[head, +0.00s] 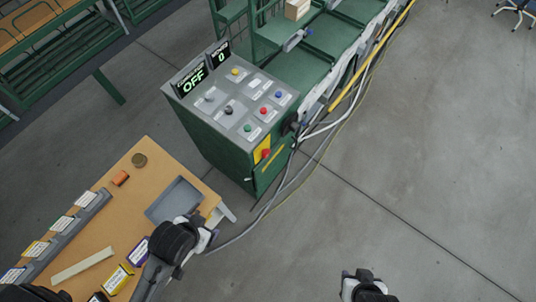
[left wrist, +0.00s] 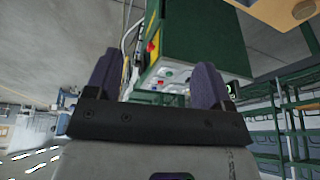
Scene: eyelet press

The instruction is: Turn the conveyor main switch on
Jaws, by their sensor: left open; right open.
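The green control console (head: 222,120) stands at upper centre in the head view; its display (head: 193,79) reads OFF. Its sloped grey top carries several coloured buttons and knobs, and a red button (head: 265,153) on a yellow plate is on its front. A dark part (head: 292,127), possibly a switch, sits at its right side; I cannot tell which control is the main switch. The left wrist view shows the console (left wrist: 205,45) inverted, beyond the open, empty fingers of my left gripper (left wrist: 155,75). My right gripper (head: 358,276) is open at the bottom edge, well away from the console.
A wooden table (head: 120,222) at lower left holds a grey tray (head: 174,201), labelled bins (head: 62,232) and small boxes. The green conveyor (head: 298,72) runs behind the console. Cables (head: 285,190) lie along the floor beside it.

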